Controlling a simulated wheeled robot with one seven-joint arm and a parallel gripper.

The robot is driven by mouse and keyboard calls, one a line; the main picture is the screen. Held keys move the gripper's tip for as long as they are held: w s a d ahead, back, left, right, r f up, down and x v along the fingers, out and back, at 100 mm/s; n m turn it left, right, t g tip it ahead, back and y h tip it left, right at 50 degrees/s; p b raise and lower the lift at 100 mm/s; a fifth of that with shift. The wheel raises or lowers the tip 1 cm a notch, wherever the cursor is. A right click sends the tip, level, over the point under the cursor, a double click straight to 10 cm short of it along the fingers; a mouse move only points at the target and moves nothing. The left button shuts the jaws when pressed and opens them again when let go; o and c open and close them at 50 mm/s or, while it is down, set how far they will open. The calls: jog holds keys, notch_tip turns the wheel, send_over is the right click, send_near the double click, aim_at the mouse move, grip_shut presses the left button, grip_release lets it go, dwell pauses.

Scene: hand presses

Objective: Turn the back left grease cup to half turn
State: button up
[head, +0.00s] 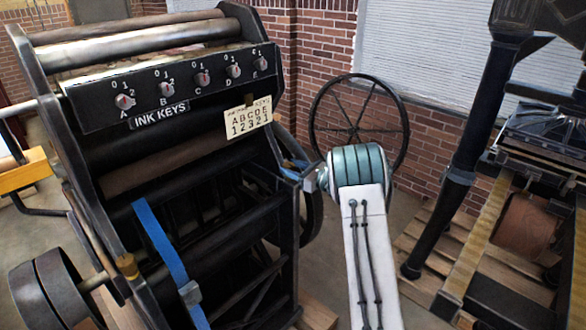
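I cannot pick out the back left grease cup for certain. A small brass-coloured fitting (127,266) sits low on the left side frame of the dark press (205,190); I cannot tell whether it is a grease cup. My arm rises from the bottom of the view to a teal joint. Beyond that joint, at the right side of the press, a small grey part of my gripper (313,178) shows. Its fingers are mostly hidden, so whether they are open or touching anything cannot be seen.
A row of ink keys (202,78) lettered A to E and a card (248,119) are on the press. A blue strap (165,255) hangs on its front. A spoked wheel (359,115) stands behind my arm. Another machine (520,200) is at right, with floor between.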

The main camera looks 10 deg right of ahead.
jog(key=c, duration=0.5)
jog(key=shift+h+b, duration=0.3)
jog(key=shift+b, duration=0.1)
jog(key=m+t+h+b, duration=0.1)
jog(key=m+t+b, duration=0.1)
jog(key=b, duration=0.1)
jog(key=shift+s+a+f+h, duration=0.1)
jog(key=shift+a+f+h, duration=0.05)
jog(key=shift+h, duration=0.25)
jog(key=shift+r+m+t+h+b, duration=0.25)
jog(key=shift+m+t+h+b, duration=0.3)
jog(key=shift+h+b, duration=0.3)
jog(key=o, duration=1)
jog(key=shift+s, duration=0.1)
jog(key=b+v, duration=0.2)
jog(key=v, duration=1.1)
jog(key=shift+s+d, duration=0.3)
